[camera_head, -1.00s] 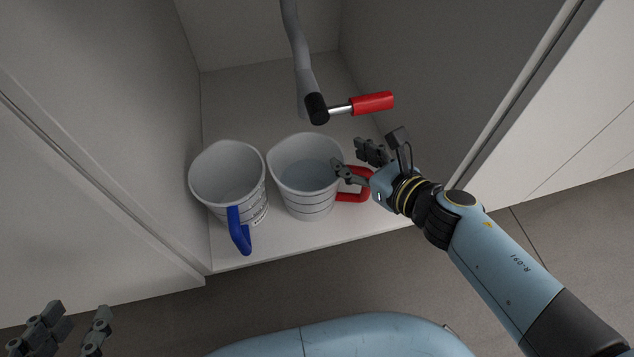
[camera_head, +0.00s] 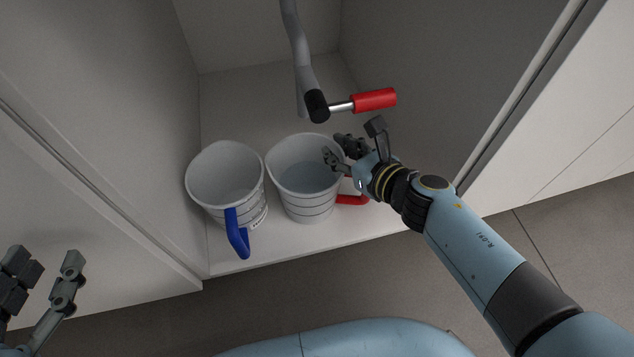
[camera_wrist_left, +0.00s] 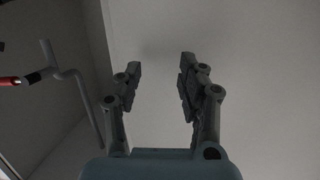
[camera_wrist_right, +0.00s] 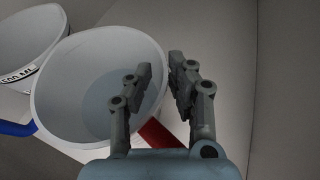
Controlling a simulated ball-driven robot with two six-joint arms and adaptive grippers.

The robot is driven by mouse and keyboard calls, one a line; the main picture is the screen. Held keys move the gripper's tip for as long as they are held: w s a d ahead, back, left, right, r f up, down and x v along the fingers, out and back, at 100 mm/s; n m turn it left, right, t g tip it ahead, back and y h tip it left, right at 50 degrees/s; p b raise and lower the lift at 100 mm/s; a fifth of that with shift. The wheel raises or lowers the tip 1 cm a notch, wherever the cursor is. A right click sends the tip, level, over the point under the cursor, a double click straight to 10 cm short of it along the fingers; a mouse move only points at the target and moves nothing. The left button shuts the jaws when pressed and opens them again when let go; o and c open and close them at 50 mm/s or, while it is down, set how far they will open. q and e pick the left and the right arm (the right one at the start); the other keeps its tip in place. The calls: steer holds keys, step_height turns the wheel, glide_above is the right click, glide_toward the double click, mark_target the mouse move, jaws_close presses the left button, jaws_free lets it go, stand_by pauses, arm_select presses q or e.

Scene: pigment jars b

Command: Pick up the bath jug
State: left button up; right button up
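Two white measuring jugs stand upright side by side on the cabinet floor; I cannot tell which is the bath jug. The left jug (camera_head: 222,180) has a blue handle (camera_head: 236,235). The right jug (camera_head: 306,190) has a red handle (camera_head: 352,199) and seems to hold clear liquid; it also shows in the right wrist view (camera_wrist_right: 70,75). My left gripper (camera_head: 45,275) is open and empty at the far left, away from the jugs.
A grey pipe (camera_head: 300,50) with a red-handled valve (camera_head: 373,99) hangs behind the right jug, close to my right gripper. Cabinet walls stand on both sides. The cabinet's front edge (camera_head: 290,251) lies before the jugs.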

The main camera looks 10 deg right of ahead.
jaws_close()
steer(key=shift+r, duration=0.1)
stand_by(0.4)
